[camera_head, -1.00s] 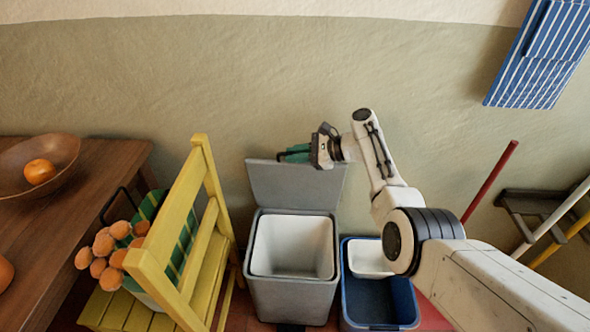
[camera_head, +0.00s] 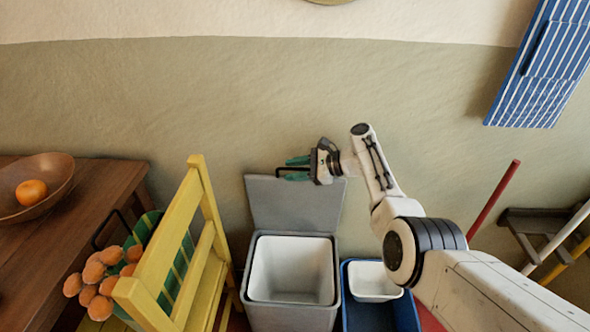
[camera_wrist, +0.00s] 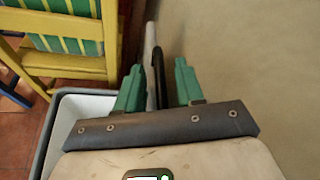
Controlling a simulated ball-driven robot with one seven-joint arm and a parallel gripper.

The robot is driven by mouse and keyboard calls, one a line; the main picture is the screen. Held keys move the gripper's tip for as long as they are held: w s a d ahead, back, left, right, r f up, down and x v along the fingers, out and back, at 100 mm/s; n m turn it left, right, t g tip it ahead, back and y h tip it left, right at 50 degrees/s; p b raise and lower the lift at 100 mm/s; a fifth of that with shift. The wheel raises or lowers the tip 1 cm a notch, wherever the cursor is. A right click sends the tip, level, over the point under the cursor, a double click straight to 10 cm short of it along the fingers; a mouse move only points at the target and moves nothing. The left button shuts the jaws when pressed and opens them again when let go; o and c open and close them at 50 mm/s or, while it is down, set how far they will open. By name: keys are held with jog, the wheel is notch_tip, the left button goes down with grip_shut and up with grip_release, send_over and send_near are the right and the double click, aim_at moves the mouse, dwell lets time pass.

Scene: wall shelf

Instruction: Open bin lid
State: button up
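The grey bin (camera_head: 290,316) stands on the floor against the wall, with a white inner bucket (camera_head: 290,270) visible inside. Its grey lid (camera_head: 297,205) stands raised, nearly upright, at the back of the bin. My gripper (camera_head: 296,168) is at the lid's top edge, its green fingers pointing left. In the wrist view my gripper (camera_wrist: 158,88) has its two green fingers apart, with the dark handle and the lid's edge (camera_wrist: 150,60) showing between them. I cannot tell whether the fingers touch the lid.
A blue crate (camera_head: 350,310) holding a white tub (camera_head: 375,282) stands right of the bin. A red pole (camera_head: 494,200) leans farther right.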

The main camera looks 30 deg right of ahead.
jog(key=shift+s+d+r+p, duration=0.25)
jog(key=shift+d+r+p, duration=0.05)
jog(key=shift+d, duration=0.05)
jog(key=p+v, duration=0.2)
jog(key=v, duration=0.7)
jog(key=shift+s+d+p, duration=0.3)
jog(key=shift+p, duration=0.05)
jog(key=shift+c, duration=0.5)
